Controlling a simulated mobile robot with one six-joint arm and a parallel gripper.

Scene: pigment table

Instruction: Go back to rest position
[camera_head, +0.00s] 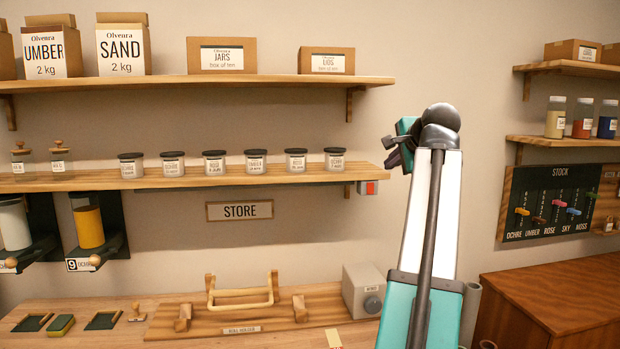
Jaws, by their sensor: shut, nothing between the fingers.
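My arm rises from the bottom right of the head view, its teal and white link pointing up to a dark joint. My gripper (391,151) is at the arm's upper end, small and dark, pointing left. It is shut and empty, in the air just right of the end of the lower store shelf in the picture. Part of it is hidden by the teal wrist.
The lower shelf (260,178) carries several lidded jars; a small red-buttoned box (367,188) hangs at its right end. Below, the workbench (90,305) holds a wooden frame with a handle (240,297) and a grey box (363,290). A stock board (550,203) hangs right.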

